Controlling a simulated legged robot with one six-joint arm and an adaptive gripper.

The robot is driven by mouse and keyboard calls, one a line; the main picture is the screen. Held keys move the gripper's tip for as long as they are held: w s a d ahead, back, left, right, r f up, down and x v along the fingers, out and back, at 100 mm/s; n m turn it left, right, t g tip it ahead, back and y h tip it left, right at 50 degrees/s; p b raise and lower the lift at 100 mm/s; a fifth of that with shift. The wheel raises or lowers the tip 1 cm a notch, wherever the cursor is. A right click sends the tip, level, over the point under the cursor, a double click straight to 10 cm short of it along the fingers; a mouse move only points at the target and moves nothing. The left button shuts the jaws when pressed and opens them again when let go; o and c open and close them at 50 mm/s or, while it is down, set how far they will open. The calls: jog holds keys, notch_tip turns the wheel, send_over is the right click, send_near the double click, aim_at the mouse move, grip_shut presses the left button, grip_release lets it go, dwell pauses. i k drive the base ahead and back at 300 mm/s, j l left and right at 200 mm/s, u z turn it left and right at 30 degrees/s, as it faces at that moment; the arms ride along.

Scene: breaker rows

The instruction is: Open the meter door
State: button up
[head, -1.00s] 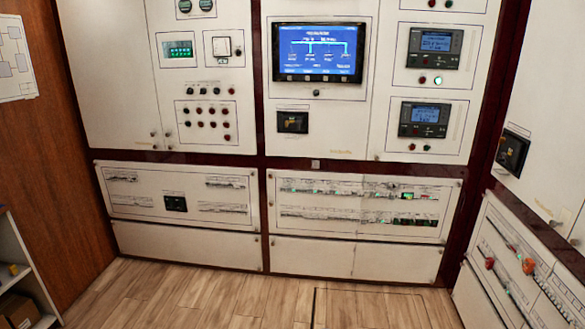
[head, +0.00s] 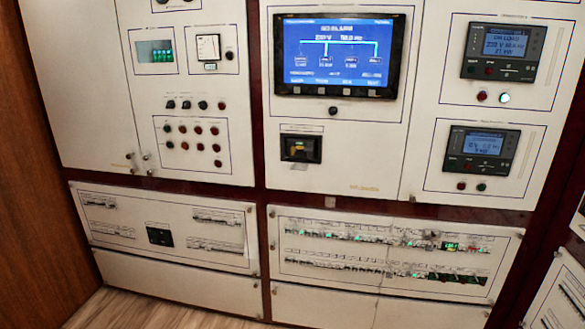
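A wall of white cabinet panels in dark red frames fills the head view. None is clearly marked as the meter door. The upper left panel (head: 75,110) carries a small green-lit meter (head: 155,51), an analogue dial (head: 208,47) and rows of dark and red buttons. Small knobs (head: 140,157) sit low on its seam. The centre panel (head: 335,140) has a large blue screen (head: 338,55). The right panel (head: 435,110) holds two grey meter units, an upper one (head: 502,52) and a lower one (head: 481,149). All these panels look closed. My gripper is not in view.
Below are closed breaker panels, one at left (head: 165,228) and one at right (head: 390,252) with rows of breakers. A brown wooden wall (head: 28,150) stands at the left. A little bare wooden floor (head: 150,308) shows at the bottom.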

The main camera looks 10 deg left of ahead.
aim_at(202, 33)
jog(key=i+u, duration=0.75)
jog(key=i+l+u, duration=0.15)
jog(key=i+u, duration=0.2)
jog(key=i+j+u, duration=0.2)
jog(key=i, duration=0.2)
jog(key=i+j+u, duration=0.15)
jog(key=i, duration=0.3)
jog(key=i+j+z, duration=0.45)
jog(key=j, duration=0.15)
jog(key=j+z, duration=0.25)
jog(key=i+j+z, duration=0.2)
jog(key=j, duration=0.25)
jog(key=j+z, duration=0.25)
jog(key=i+j+z, duration=0.1)
jog(key=j+z, duration=0.2)
jog(key=j, duration=0.7)
